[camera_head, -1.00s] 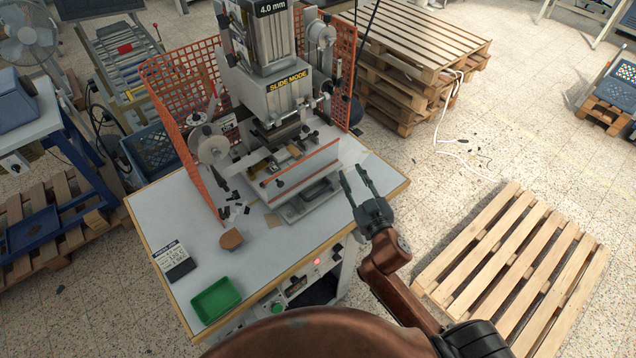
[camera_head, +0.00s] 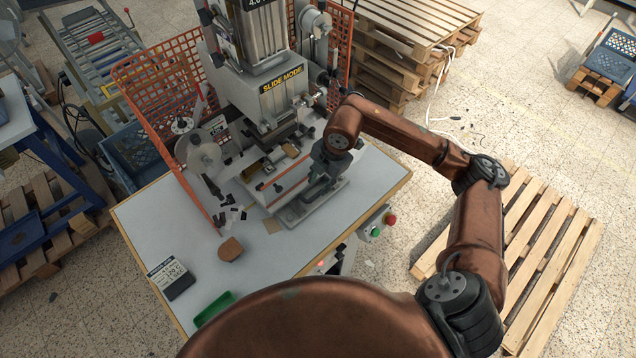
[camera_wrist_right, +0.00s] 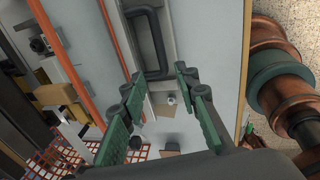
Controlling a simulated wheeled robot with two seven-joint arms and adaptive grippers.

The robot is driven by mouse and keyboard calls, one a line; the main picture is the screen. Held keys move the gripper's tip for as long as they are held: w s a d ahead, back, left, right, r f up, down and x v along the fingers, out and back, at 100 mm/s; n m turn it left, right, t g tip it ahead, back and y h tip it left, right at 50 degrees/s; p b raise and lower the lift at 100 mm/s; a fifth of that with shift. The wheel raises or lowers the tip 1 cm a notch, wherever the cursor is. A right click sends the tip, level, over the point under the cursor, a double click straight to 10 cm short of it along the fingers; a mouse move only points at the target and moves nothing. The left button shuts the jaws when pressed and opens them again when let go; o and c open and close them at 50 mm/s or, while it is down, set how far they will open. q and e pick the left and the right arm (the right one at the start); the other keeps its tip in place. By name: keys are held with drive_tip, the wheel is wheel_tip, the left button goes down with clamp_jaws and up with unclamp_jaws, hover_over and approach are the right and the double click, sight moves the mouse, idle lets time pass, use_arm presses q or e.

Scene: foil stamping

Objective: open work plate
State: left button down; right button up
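The stamping machine's work plate (camera_head: 300,212) is a grey slide on the table, low at the machine's front, partly hidden by my right arm. In the right wrist view a dark U-shaped handle (camera_wrist_right: 163,45) stands on the grey plate (camera_wrist_right: 184,20). My right gripper (camera_head: 324,178) is over the plate's right part in the head view. In the wrist view its green-padded fingers (camera_wrist_right: 160,76) are spread apart, with the handle's near end at the gap between the tips. I cannot tell whether they touch it. My left gripper is out of view.
A clear panel with an orange top edge (camera_head: 283,178) stands beside the plate. Orange mesh guards (camera_head: 160,85) flank the machine (camera_head: 285,95). A brown block (camera_head: 231,249), a sign (camera_head: 172,279) and a green tray (camera_head: 213,308) are on the table. The table's front right is clear.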

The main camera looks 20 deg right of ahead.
drive_tip(key=shift+h, duration=0.5)
drive_tip(key=f, duration=0.2)
drive_tip(key=w+d+f+p, duration=0.1)
drive_tip(key=f, duration=0.2)
drive_tip(key=w+f, duration=0.1)
drive_tip(key=f, duration=0.1)
drive_tip(key=shift+d+f, duration=0.2)
drive_tip(key=shift+d, duration=0.05)
drive_tip(key=shift+c, duration=0.7)
clamp_jaws()
